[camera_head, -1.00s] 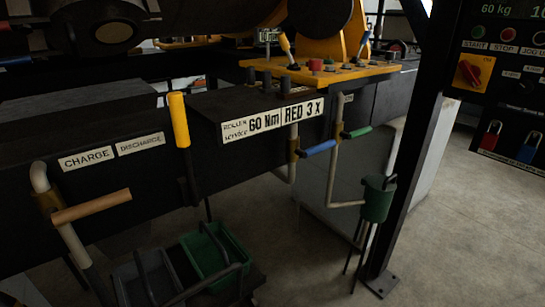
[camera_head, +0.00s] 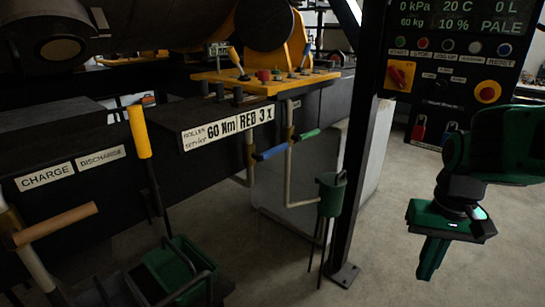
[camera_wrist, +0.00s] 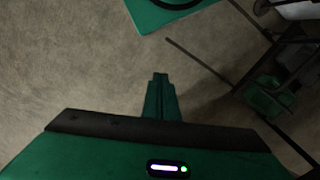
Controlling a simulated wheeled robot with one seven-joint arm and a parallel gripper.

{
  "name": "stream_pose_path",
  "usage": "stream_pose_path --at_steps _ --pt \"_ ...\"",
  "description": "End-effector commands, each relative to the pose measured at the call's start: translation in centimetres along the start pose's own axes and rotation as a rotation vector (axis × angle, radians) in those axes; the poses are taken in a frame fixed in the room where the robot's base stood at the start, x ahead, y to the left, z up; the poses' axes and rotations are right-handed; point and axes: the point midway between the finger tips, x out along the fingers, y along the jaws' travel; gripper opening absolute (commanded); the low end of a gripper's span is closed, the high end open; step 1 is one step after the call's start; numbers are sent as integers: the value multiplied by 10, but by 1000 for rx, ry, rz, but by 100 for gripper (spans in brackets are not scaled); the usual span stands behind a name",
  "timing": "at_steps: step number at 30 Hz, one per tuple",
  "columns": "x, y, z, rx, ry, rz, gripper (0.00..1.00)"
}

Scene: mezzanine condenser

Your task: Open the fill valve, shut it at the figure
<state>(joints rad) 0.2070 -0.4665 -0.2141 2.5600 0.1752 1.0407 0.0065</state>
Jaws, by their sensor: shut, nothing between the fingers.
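My gripper (camera_head: 429,274) hangs at the right of the head view, pointing down, shut and empty. It also shows shut over bare floor in the wrist view (camera_wrist: 160,77). It is apart from all valves. A blue lever handle (camera_head: 270,153) and a green lever handle (camera_head: 306,135) sit on pale pipes left of the post. A tan handle (camera_head: 56,224) sits on a pipe at the far left. No label shows which is the fill valve. The display panel (camera_head: 460,25) at the upper right reads 0 kPa, 20 C, 0 L, 60 kg, 10 % and PALE.
A black post (camera_head: 361,150) stands between my gripper and the levers. A green pot (camera_head: 331,194) on thin legs stands beside it. A yellow upright lever (camera_head: 139,132) and green bin (camera_head: 180,272) are at left. Open floor lies under my gripper.

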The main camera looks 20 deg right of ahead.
Motion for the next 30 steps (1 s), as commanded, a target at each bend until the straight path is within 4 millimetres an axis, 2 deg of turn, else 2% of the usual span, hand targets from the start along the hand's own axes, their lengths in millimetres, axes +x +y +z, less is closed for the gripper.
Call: stream_pose_path --at_steps 11,14,15,16,20,23,27,30 --pt "0 0 0 0 0 0 0" --pt "-4 4 6 -1 16 -7 24" --pt "-4 3 3 0 29 -10 33" --pt "-3 1 -2 2 44 -11 39" --pt "3 -22 -46 12 144 -39 39" --pt "6 -53 -93 32 257 -98 39" --pt "7 -108 -152 77 403 -229 39" --pt "5 -151 -187 120 487 -350 39"
